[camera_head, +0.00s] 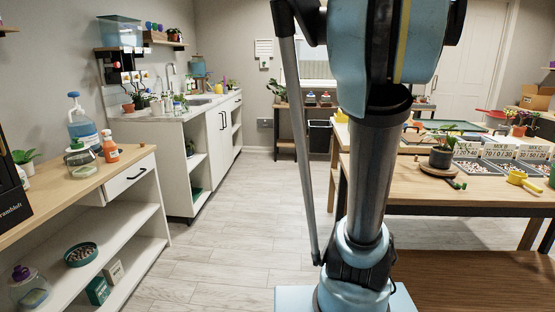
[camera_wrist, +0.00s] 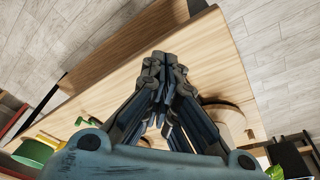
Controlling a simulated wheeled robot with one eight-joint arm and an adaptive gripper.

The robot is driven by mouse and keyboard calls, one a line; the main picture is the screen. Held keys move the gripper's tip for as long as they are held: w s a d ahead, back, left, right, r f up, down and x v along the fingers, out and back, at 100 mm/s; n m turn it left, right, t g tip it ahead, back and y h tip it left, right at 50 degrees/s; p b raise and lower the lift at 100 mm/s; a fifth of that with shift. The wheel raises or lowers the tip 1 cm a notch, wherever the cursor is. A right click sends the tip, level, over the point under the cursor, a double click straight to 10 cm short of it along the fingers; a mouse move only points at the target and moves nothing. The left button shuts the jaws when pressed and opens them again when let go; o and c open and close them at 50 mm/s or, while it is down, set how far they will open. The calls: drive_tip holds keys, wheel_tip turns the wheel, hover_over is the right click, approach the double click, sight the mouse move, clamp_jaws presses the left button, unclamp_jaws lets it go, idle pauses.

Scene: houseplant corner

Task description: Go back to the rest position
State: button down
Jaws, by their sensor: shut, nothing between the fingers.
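My gripper (camera_wrist: 165,68) shows in the wrist view with its dark fingers drawn together and nothing between them. It is over the light wooden table (camera_wrist: 203,60), apart from the things on it. A round wooden board (camera_wrist: 232,119) lies to the right of the fingers, partly hidden behind them. In the head view my arm stands upright right of the middle, and my gripper is out of that view.
In the head view the wooden table (camera_head: 475,199) at right holds a potted plant (camera_head: 441,157), pebble trays (camera_head: 478,171) and a yellow scoop (camera_head: 517,177). A shelf unit (camera_head: 60,205) with bottles stands at left. The floor (camera_head: 225,235) between is clear.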

drive_tip(key=s+a+f+n+t+y, duration=0.1)
drive_tip(key=s+a+f+n+y, duration=0.1)
drive_tip(key=s+a+f+n, duration=0.9)
drive_tip(key=s+a+f, duration=0.3)
drive_tip(key=a, duration=0.3)
drive_tip(key=shift+a, duration=0.15)
